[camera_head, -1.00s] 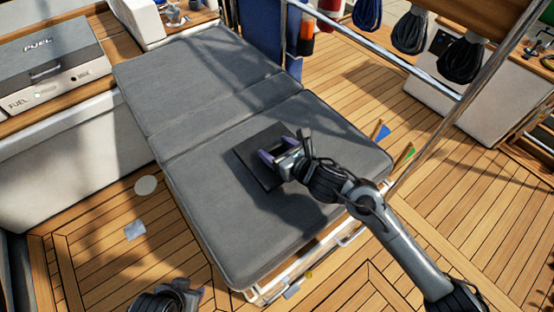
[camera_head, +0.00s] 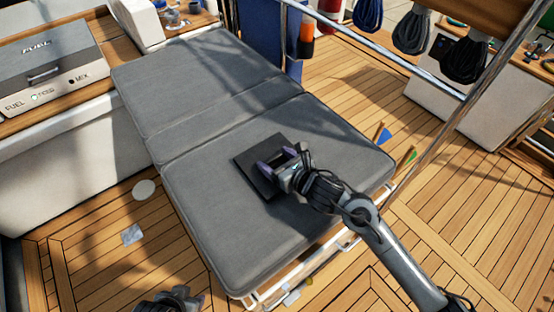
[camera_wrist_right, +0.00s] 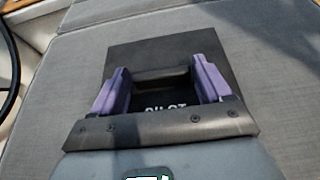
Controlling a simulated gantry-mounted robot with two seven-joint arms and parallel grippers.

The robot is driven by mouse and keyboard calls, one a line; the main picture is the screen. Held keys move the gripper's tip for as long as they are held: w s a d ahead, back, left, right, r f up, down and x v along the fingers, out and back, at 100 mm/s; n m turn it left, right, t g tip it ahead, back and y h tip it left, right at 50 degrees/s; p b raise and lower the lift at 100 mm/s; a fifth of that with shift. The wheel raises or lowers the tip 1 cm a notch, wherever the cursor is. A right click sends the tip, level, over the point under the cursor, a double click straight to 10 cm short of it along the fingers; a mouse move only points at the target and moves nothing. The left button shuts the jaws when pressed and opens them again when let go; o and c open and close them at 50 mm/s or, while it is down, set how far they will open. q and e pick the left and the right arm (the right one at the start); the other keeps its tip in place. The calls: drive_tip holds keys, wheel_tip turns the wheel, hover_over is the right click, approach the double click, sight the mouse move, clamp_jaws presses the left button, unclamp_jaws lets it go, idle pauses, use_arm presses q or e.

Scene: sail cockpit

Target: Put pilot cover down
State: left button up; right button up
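The pilot cover (camera_head: 252,160), a dark square plate, lies on the grey cushion (camera_head: 220,215), with no clear gap beneath it. In the right wrist view, the pilot cover (camera_wrist_right: 150,45) shows a raised dark block and partly hidden white PILOT lettering. My right gripper (camera_head: 279,158) is low over the cover. Its purple fingers stand wide apart, one on either side of the block, and look open; any contact with the block is hard to judge. My left gripper (camera_head: 172,301) shows only in part at the bottom edge, away from the cover.
The cushioned surface is otherwise clear. A grey fuel box (camera_head: 50,60) stands at the upper left. A metal rail (camera_head: 460,110) runs along the right, with hanging rope coils (camera_head: 412,32) behind it. A white disc (camera_head: 144,190) lies on the wooden deck.

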drive_tip(key=shift+o, duration=1.2)
drive_tip(key=shift+r, duration=0.1)
drive_tip(key=shift+r+p, duration=0.25)
drive_tip(key=shift+p, duration=0.05)
drive_tip(key=p+v, duration=0.3)
drive_tip(key=v, duration=0.7)
drive_tip(key=shift+s+d, duration=0.15)
drive_tip(key=shift+s+d+r, duration=0.25)
drive_tip(key=shift+s+d, duration=0.15)
drive_tip(key=shift+s, duration=0.15)
